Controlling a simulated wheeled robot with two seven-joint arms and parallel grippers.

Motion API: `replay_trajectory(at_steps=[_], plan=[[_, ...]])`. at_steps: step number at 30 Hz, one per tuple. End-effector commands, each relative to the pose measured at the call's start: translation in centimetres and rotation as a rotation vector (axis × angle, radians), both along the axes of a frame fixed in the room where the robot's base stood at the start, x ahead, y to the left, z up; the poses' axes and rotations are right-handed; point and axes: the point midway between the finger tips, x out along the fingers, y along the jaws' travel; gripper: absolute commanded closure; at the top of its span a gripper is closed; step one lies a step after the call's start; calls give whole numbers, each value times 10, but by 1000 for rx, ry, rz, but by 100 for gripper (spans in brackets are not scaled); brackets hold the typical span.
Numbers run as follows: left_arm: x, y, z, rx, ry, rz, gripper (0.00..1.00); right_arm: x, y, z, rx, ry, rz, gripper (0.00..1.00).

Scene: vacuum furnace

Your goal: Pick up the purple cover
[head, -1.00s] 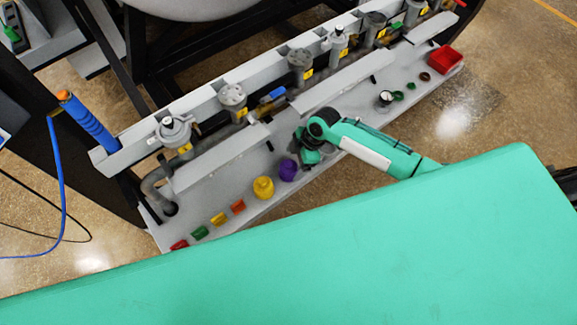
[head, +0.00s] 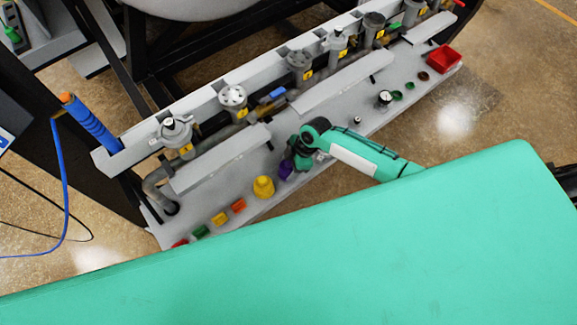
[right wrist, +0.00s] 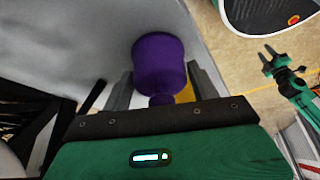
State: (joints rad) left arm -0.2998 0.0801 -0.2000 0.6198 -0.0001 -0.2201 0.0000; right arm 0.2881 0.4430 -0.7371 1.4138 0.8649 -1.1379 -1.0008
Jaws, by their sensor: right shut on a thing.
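The purple cover (head: 285,171) sits at the shelf's front part, right of the yellow cover, partly hidden by my right gripper (head: 292,162). In the right wrist view the purple cover (right wrist: 160,65) is a wide cylinder with a narrower knob. It lies between the two dark fingers of my right gripper (right wrist: 160,80), which is shut on it. I cannot tell whether the cover is clear of the shelf. My left gripper (right wrist: 286,57) shows at the right of the right wrist view, empty, with its fingers apart. It is not in the head view.
The grey shelf (head: 225,185) also holds a yellow cover (head: 263,187), small orange (head: 239,205), yellow, green and red pieces, a gauge (head: 385,98) and a red bin (head: 443,59). Valves and a raised grey rail (head: 215,158) stand behind. A blue pipe (head: 90,122) is at the left.

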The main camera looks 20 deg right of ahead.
Motion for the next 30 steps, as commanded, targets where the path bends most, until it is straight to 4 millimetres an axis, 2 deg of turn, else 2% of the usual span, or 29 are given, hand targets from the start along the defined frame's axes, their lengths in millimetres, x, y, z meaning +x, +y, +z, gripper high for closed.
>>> replay_trajectory(at_steps=[8,14,30], plan=[[0,0,-1,0,0,0,62,1,0,7,2,-3,1,62],[0,0,-4,0,0,0,62,1,-1,32,0,-5,2,62],[0,0,-26,0,-1,0,62,2,0,190,0,-8,1,62]])
